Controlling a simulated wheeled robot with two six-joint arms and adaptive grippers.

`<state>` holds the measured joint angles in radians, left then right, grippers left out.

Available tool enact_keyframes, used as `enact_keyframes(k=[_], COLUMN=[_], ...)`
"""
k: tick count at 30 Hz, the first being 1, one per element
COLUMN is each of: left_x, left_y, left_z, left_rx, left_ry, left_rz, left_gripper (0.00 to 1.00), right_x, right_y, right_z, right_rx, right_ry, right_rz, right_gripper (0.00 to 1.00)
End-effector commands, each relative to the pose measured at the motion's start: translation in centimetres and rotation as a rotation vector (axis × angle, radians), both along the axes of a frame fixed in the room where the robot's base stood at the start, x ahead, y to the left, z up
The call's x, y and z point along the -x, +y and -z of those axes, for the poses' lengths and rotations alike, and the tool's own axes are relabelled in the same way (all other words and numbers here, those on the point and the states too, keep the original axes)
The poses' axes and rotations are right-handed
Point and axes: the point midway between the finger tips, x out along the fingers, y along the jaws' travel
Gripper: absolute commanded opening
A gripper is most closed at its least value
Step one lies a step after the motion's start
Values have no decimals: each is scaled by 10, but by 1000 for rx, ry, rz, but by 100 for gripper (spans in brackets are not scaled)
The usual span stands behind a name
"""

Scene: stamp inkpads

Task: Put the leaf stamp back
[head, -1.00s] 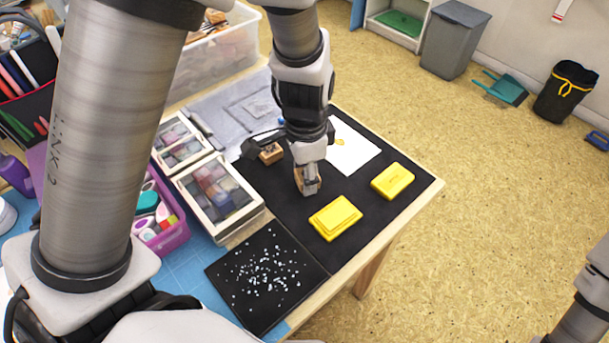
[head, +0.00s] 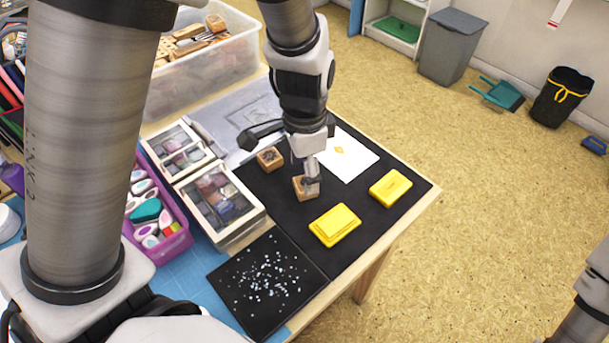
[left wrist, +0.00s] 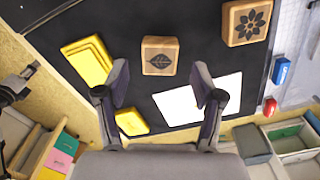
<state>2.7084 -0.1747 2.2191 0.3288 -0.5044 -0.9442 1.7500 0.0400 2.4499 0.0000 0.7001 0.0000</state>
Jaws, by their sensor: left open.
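The leaf stamp (head: 300,190) is a wooden block standing on the black mat. It shows its dark leaf picture upward in the left wrist view (left wrist: 160,56). My left gripper (head: 309,170) is open and empty just above it, partly covering it in the head view. In the left wrist view my spread fingers (left wrist: 160,82) stand to either side, with the stamp lying beyond their tips. A second stamp with a flower picture (left wrist: 247,22) stands on the mat; in the head view this flower stamp (head: 269,159) is behind and left of the leaf stamp. My right gripper is not in view.
Two yellow inkpads (head: 335,225) (head: 391,187) lie near the mat's right side. White paper (head: 349,154) with a small yellow leaf print lies behind. Framed boxes of coloured pads (head: 220,198) stand to the left. A speckled black sheet (head: 265,285) lies in front.

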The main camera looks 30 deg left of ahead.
Motion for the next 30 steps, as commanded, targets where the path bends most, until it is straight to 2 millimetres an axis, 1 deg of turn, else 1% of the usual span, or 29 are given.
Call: enact_keyframes(k=[1,3,6,9,13,30], left_x=[-2,-1,-1,-1,0,0], left_y=[0,0,0,0,0,0], left_z=[-19,-38,-61,-76,-83,-83], left_rx=[0,1,0,1,1,0], left_ry=[-6,-6,-5,-4,-1,0], left_rz=[0,1,0,0,-1,0], left_gripper=[68,68,68,68,68,68], right_x=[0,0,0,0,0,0], right_y=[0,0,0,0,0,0], right_z=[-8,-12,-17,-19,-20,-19], right_rx=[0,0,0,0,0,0], right_ry=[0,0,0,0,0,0], right_rz=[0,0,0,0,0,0], right_gripper=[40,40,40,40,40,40])
